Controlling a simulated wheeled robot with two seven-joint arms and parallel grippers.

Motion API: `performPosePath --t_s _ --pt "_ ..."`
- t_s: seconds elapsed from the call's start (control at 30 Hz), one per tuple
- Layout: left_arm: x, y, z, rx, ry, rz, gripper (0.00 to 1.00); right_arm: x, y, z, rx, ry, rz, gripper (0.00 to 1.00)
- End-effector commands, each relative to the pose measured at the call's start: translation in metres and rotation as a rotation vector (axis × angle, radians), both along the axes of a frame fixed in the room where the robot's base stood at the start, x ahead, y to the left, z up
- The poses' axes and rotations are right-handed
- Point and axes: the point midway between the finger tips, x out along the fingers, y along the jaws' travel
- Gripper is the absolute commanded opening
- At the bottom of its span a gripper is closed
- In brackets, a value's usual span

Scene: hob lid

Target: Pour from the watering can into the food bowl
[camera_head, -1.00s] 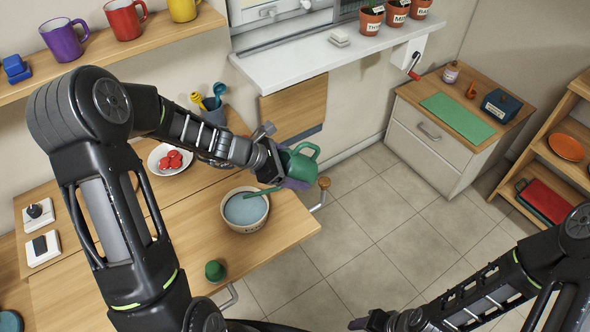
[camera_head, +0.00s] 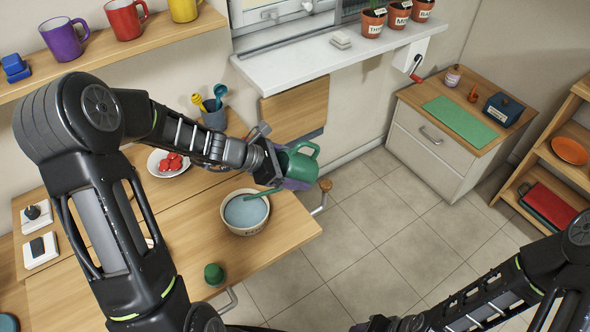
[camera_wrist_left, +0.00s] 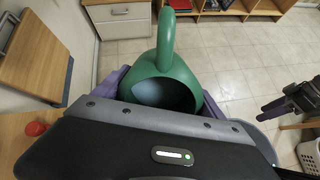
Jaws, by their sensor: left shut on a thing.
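My left gripper (camera_head: 285,176) is shut on the green watering can (camera_head: 301,163). It holds the can in the air near the table's right end, beside the food bowl. In the left wrist view the can (camera_wrist_left: 163,84) shows its handle and open top, with purple gripper fingers on both sides. The can's spout reaches left over the rim of the food bowl (camera_head: 262,230). The bowl is pale and appears filled with bluish-grey contents. My right gripper (camera_head: 376,324) is at the bottom of the head view, partly cut off; its jaws are unclear.
On the wooden table (camera_head: 284,245) are a small green object (camera_head: 214,274), a white plate (camera_head: 154,163) with red pieces and a utensil cup (camera_head: 214,118). The tiled floor to the right is clear.

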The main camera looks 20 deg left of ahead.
Motion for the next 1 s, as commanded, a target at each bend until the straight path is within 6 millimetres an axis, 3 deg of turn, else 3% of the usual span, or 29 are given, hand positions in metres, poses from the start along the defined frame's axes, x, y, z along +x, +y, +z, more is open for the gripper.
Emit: performPosePath --t_s 1.0 --pt "-0.002 0.003 0.009 -0.044 -0.044 0.000 0.12 0.002 0.001 -0.014 0.004 -0.006 0.001 0.58"
